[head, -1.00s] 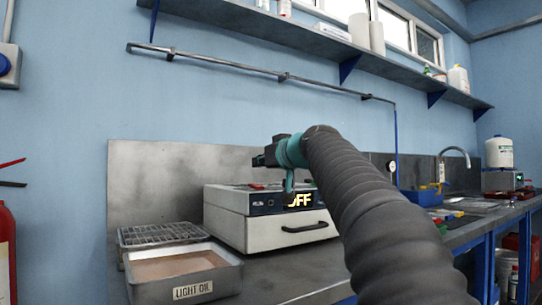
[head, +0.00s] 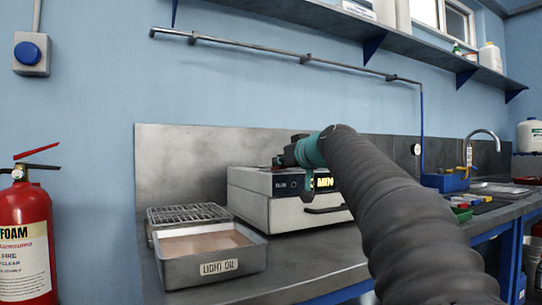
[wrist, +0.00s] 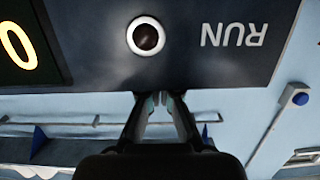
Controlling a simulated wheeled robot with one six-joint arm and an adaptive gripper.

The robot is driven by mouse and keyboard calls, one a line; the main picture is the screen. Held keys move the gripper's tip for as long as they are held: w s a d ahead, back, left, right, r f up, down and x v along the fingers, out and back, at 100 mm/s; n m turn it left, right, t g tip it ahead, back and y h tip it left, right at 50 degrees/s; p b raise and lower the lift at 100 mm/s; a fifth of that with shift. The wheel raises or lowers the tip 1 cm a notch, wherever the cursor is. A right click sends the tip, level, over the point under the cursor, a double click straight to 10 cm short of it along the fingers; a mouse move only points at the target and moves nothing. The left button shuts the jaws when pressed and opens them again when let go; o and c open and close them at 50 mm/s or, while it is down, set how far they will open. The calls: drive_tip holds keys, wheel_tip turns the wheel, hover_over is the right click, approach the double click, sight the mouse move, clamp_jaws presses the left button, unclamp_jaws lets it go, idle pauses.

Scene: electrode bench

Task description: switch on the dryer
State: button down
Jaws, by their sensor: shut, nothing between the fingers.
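The dryer (head: 255,207) is a pale box with a dark front panel and a drawer handle, standing on the bench. Its lit yellow display (head: 323,183) is partly covered by my arm. In the wrist view the panel is upside down, with the word RUN beside a dark round button (wrist: 146,37) in a white ring. Part of the lit display (wrist: 18,45) shows at the left. My gripper (wrist: 160,98) is shut and empty, its tips near the panel's edge, off the button. In the head view my gripper (head: 283,161) is by the dryer's top front; contact cannot be told.
A tray labelled LIGHT OIL (head: 212,267) and a wire rack (head: 188,213) stand left of the dryer. A red fire extinguisher (head: 25,235) is at far left. A blue wall button (head: 27,53) and a pipe rail (head: 285,55) are on the wall.

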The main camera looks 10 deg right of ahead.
drive_tip(key=shift+a, duration=0.25)
drive_tip(key=shift+d+r, duration=0.15)
drive_tip(key=shift+d, duration=0.15)
drive_tip(key=r+p, duration=0.3)
drive_tip(key=r, duration=0.1)
drive_tip(key=shift+w+a, duration=0.2)
drive_tip(key=shift+a, duration=0.05)
drive_tip(key=r+b+v, duration=0.1)
drive_tip(key=r+v, duration=0.1)
drive_tip(key=v, duration=0.7)
drive_tip(key=shift+s, duration=0.2)
